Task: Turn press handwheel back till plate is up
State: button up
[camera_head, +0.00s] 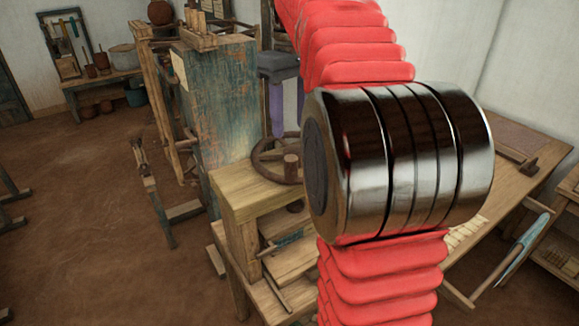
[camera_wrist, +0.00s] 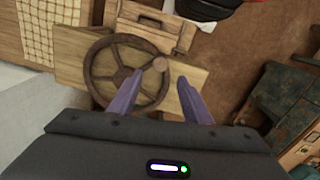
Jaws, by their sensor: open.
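The press handwheel (camera_head: 262,168), a dark spoked wheel with an upright round knob (camera_head: 291,166), lies flat on the wooden press top (camera_head: 245,190). My arm hides its right side. In the wrist view the handwheel (camera_wrist: 122,76) shows almost whole, with its knob (camera_wrist: 160,64) on the rim. My gripper (camera_head: 288,128) points down over the wheel with purple fingers. In the wrist view my gripper (camera_wrist: 159,80) is open, its fingers spread on either side of the line to the knob. I cannot tell whether they touch the wheel. The plate under the press top is not clear; boards and a dark shaft show below.
A wooden table (camera_head: 470,235) is at the right, partly behind my arm. A shelf table (camera_head: 105,80) with pots stands at the back left. The brown floor (camera_head: 90,210) at left is largely free.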

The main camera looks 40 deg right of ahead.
aim_at(290, 158)
notch_tip(290, 158, down, 13)
jog(key=shift+r, duration=0.1)
dwell(0.5)
jog(key=shift+c, duration=0.6)
grip_shut()
jog(key=shift+a, duration=0.15)
jog(key=shift+s, duration=0.1)
